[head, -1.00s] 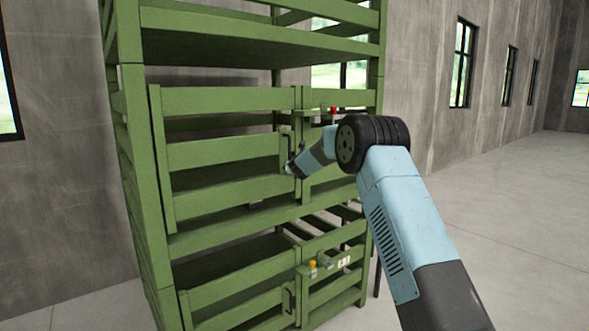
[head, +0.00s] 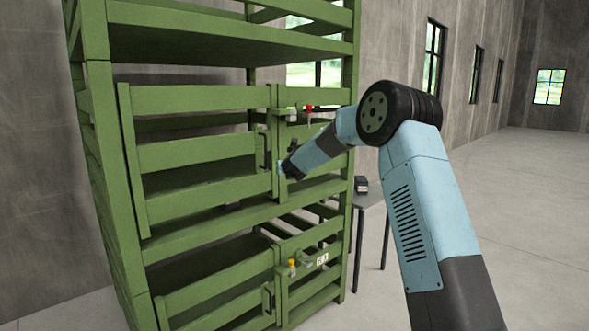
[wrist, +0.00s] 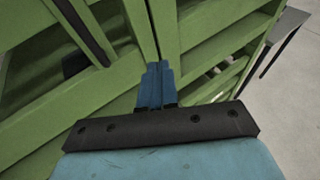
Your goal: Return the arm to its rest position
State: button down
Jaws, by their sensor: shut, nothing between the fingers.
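My arm rises from the lower right of the head view and bends at a black elbow joint. Its forearm reaches left toward the green slatted rack (head: 190,101). My gripper (head: 281,170) is near the edge where the two upper gate panels meet, beside a dark vertical handle (head: 263,147). In the wrist view my gripper (wrist: 158,70) shows blue fingers together with nothing between them. The fingertips point at the seam between the green panels; I cannot tell whether they touch.
A red-topped latch (head: 308,110) and a yellow-topped latch (head: 292,265) sit on the rack's gates. A grey table (head: 371,198) with a small dark box (head: 361,185) stands behind the rack. The concrete floor (head: 530,230) to the right is clear.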

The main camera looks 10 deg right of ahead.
jog(key=s+d+r+m+h, duration=0.3)
jog(key=s+d+r+m, duration=0.3)
jog(key=s, duration=0.3)
jog(key=s+d+r+m+h, duration=0.3)
jog(key=s+d+r+m, duration=0.3)
jog(key=s, duration=0.3)
jog(key=s+d+r+m+g+h, duration=0.1)
jog(key=s+d+m+g, duration=0.15)
jog(key=s+m, duration=0.4)
jog(key=s+d+r+m+g+h, duration=0.1)
jog(key=s+d+r+m, duration=0.2)
jog(key=s, duration=0.6)
jog(key=s+d+f+m+g, duration=0.1)
jog(key=s+f+m, duration=0.15)
jog(key=s, duration=0.45)
jog(key=s+d+f+m+g+y, duration=0.1)
jog(key=s+m, duration=0.3)
jog(key=s, duration=0.2)
jog(key=s+d+f+m+g, duration=0.2)
jog(key=s+m, duration=0.1)
jog(key=s, duration=0.4)
jog(key=s+a+f+m+y, duration=0.2)
jog(key=s+f+m, duration=0.1)
jog(key=s, duration=0.4)
jog(key=s+a+f+m+g+y, duration=0.1)
jog(key=s+a+f+m+y, duration=0.2)
jog(key=s, duration=0.3)
jog(key=shift+s+a+f, duration=0.2)
jog(key=shift+s+a, duration=0.05)
jog(key=shift+s, duration=0.1)
